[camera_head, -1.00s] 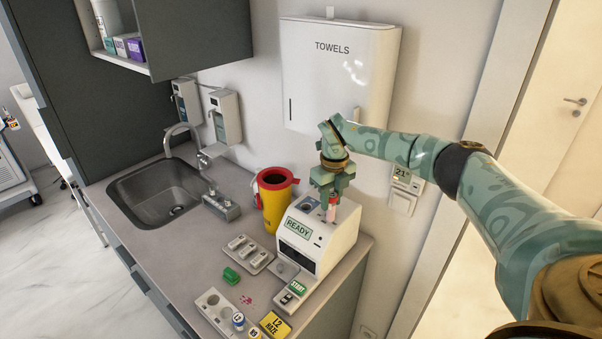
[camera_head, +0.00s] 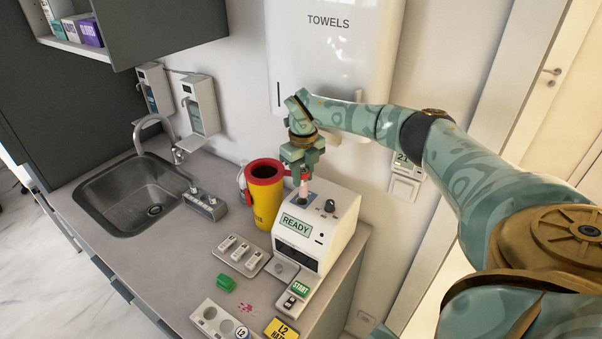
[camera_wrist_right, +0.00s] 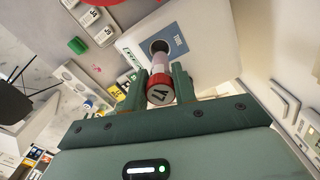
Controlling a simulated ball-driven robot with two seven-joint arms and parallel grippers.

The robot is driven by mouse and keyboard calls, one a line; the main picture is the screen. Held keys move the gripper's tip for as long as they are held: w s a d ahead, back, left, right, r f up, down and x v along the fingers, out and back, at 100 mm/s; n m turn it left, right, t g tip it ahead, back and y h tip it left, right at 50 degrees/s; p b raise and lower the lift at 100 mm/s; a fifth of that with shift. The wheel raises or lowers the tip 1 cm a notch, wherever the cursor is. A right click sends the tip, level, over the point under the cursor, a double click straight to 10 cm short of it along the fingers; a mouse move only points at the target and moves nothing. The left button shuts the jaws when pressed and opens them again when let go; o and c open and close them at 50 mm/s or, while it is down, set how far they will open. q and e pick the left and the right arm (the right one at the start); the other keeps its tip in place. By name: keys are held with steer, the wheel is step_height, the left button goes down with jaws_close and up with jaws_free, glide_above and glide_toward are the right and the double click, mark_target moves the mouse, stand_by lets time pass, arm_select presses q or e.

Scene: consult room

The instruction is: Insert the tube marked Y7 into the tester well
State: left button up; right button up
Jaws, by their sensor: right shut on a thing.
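My right gripper (camera_head: 304,176) is shut on a tube (camera_head: 305,186) above the top of the white tester (camera_head: 318,232), whose screen reads READY. In the right wrist view, the tube has a red cap marked Y7 (camera_wrist_right: 160,92) between the fingertips of the gripper (camera_wrist_right: 159,84). Its clear body points at the dark round well (camera_wrist_right: 159,46) in a blue-grey plate (camera_wrist_right: 182,42). The tube's lower end is at the well's mouth; I cannot tell whether it is inside. My left gripper is not in view.
A yellow bin with a red rim (camera_head: 264,205) stands close left of the tester. A black knob (camera_head: 330,206) is on the tester's top. A tray with small pieces (camera_head: 240,255), a green block (camera_head: 224,283) and a START pad (camera_head: 297,291) lie in front.

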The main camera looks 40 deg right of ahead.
mark_target(301, 190)
steer(key=shift+w+f+b, duration=0.1)
steer(key=shift+f+b, duration=0.2)
steer(key=shift+f, duration=0.35)
steer(key=shift+r, duration=0.1)
steer(key=shift+w, duration=0.2)
steer(key=shift+p, duration=0.55)
steer(key=shift+f, duration=0.2)
steer(key=shift+f+b, duration=1.4)
steer(key=shift+f, duration=0.95)
steer(key=o, duration=1)
